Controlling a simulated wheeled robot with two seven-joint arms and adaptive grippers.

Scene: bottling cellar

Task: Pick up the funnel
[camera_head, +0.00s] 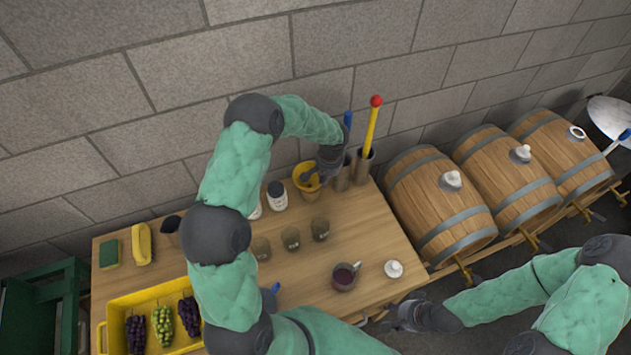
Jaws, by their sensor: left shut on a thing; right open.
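The yellow funnel (307,184) is at the back of the wooden table, with its wide mouth facing up. My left gripper (311,174) reaches over from the left and is shut on the funnel's rim. The funnel's lower part is hard to make out, so I cannot tell whether it touches the table. My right gripper (392,317) is open and empty, off the table's front right edge.
Metal holders (363,168) with upright rods stand just right of the funnel. Jars (277,196), dark cups (291,239) and a mug of red liquid (343,278) stand on the table (375,235). A yellow crate (150,296) holds grapes. Barrels (440,205) stand to the right.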

